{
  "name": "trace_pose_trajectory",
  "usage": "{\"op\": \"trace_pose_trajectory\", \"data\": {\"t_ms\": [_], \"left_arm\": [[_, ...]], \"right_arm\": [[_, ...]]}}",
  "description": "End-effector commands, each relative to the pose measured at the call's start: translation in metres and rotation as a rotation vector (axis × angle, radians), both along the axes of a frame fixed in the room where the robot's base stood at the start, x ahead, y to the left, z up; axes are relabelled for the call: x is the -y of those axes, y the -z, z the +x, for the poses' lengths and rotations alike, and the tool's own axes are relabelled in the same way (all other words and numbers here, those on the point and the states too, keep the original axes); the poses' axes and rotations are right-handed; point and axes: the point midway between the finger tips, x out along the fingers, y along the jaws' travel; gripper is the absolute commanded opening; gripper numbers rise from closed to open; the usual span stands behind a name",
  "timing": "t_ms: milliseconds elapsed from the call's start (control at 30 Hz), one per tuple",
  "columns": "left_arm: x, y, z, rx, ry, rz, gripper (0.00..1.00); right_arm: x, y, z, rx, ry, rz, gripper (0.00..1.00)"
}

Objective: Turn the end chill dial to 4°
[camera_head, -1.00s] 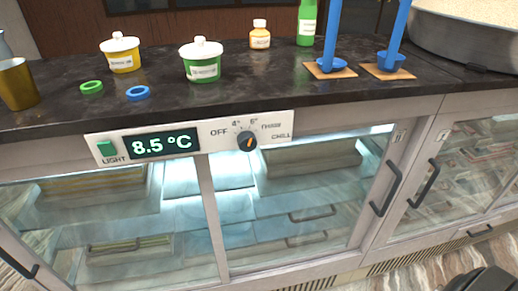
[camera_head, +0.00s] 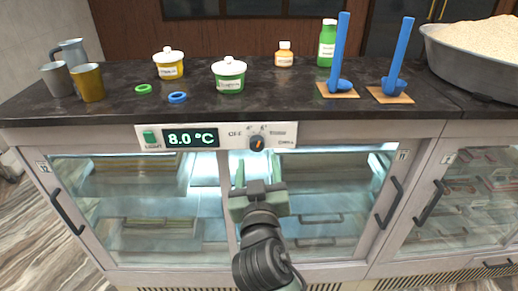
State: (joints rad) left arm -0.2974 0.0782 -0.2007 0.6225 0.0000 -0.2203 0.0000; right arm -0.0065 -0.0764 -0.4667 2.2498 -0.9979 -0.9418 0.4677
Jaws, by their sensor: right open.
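The chill dial (camera_head: 257,144) is a dark round knob with an orange pointer on the white control panel (camera_head: 226,133) at the counter's front. Its pointer tilts up and to the right, toward the 6° mark side. The markings OFF, 4° and 6° run around it. The green-lit display (camera_head: 191,138) reads 8.0 °C. My right gripper (camera_head: 258,176) is open and empty, a little below the dial and apart from it, in front of the glass doors. My left gripper is not in view.
A green light switch (camera_head: 150,138) sits at the panel's left end. Glass doors with black handles (camera_head: 389,203) lie below. On the dark countertop (camera_head: 215,107) stand labelled pots (camera_head: 229,77), bottles (camera_head: 327,43), metal cups (camera_head: 89,83), rings, blue ladles and a large pan (camera_head: 472,58).

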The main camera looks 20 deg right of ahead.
Motion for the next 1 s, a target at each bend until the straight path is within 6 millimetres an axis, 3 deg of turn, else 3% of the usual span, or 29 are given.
{"op": "trace_pose_trajectory", "data": {"t_ms": [300, 700, 733, 900, 933, 1000], "left_arm": [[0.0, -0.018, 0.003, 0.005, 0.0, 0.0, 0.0], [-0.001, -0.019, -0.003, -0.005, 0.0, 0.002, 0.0], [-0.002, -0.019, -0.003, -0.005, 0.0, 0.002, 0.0], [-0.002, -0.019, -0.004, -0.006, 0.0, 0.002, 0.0], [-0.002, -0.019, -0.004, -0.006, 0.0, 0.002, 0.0], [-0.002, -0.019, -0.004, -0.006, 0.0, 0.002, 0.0]], "right_arm": [[0.013, -0.002, 0.048, -0.001, -0.001, -0.003, 0.55], [0.017, 0.001, 0.058, -0.002, -0.003, -0.001, 0.55], [0.017, 0.001, 0.058, -0.002, -0.003, -0.001, 0.53], [0.016, 0.001, 0.058, -0.002, -0.003, -0.001, 0.05], [0.016, 0.001, 0.058, -0.002, -0.003, -0.001, 0.0], [0.016, 0.001, 0.058, -0.002, -0.003, -0.002, 0.0]]}}
